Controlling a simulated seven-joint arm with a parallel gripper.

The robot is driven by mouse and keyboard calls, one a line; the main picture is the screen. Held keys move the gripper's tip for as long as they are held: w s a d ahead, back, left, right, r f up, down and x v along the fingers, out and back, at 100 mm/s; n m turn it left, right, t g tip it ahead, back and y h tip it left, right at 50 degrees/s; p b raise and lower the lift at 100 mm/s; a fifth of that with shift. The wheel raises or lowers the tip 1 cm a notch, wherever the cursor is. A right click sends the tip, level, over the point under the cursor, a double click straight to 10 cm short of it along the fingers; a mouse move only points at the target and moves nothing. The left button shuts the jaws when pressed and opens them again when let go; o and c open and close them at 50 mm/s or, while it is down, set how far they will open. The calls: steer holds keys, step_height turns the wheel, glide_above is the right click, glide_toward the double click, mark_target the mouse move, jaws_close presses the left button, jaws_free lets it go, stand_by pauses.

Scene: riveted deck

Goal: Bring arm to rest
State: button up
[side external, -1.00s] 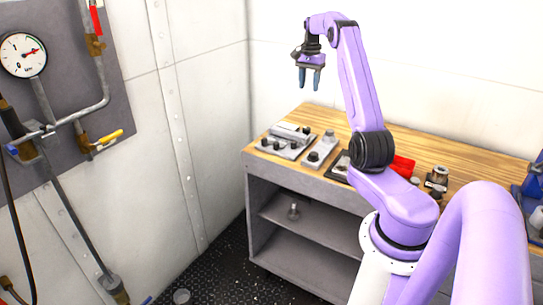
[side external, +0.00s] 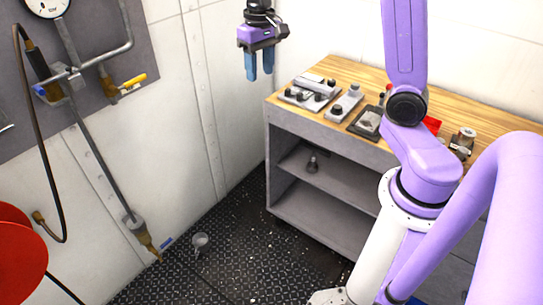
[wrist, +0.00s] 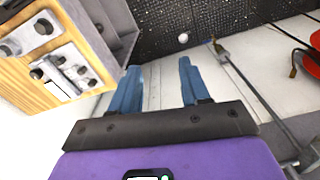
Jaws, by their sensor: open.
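My gripper (side external: 259,66) hangs in the air with its two blue fingers pointing down. It is left of the workbench's near-left corner and above bench-top height, in front of the white wall. Its fingers are apart and nothing is between them. In the wrist view my gripper (wrist: 158,85) also shows open and empty, with the bench to the left and the floor beyond the fingertips.
A wood-topped bench (side external: 349,77) holds metal fixtures (side external: 312,90) and a red item (side external: 432,124). A wall panel with pipes and a yellow-handled valve (side external: 133,83) stands at left, with a red reel (side external: 18,258) below. A small cup-like object (side external: 200,241) lies on the dark floor.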

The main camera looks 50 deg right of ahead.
steer(key=s+a+f+n, duration=0.2)
steer(key=s+a+n, duration=0.65)
steer(key=s, duration=0.65)
steer(key=s+f+n, duration=0.2)
steer(key=s+n, duration=0.4)
steer(key=s, duration=0.6)
steer(key=shift+s+f, duration=0.25)
steer(key=shift+f, duration=0.05)
